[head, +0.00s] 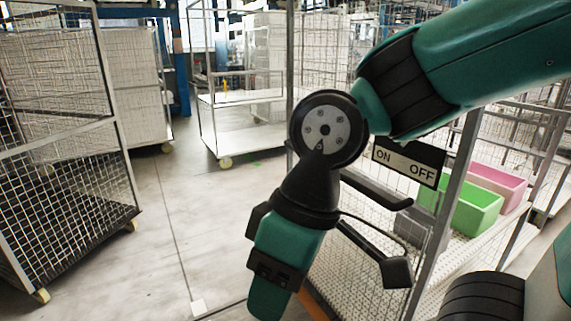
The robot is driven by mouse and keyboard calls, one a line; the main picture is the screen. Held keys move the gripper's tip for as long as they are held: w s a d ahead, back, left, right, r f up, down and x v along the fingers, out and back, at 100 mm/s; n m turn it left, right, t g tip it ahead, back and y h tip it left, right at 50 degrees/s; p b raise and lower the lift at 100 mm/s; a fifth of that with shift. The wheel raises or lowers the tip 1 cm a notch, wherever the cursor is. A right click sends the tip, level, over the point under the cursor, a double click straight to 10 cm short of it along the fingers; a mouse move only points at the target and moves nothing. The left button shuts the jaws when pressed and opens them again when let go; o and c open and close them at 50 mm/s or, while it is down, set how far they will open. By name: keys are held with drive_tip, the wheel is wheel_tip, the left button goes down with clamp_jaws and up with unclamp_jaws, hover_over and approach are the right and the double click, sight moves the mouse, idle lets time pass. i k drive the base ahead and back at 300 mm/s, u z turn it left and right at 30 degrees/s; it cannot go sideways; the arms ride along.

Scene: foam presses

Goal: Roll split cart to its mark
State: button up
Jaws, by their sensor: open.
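Several wire-sided carts are in the head view, and I cannot tell which one is the split cart. A two-deck cart (222,142) with white shelves and cream wheels stands at the back centre. A tall mesh cart (62,140) stands at the left. A mesh rack (440,235) with an ON/OFF sign (408,163) stands at the right, partly behind my arm. My gripper (401,238) is open and empty, in front of this rack; contact cannot be told.
Another mesh cart (135,90) stands behind the left one. Grey floor (165,230) is clear between the left cart and my arm.

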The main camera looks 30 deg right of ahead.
sight(374, 190)
drive_tip(key=z, duration=0.1)
drive_tip(key=i, duration=1.15)
drive_tip(key=z, duration=0.65)
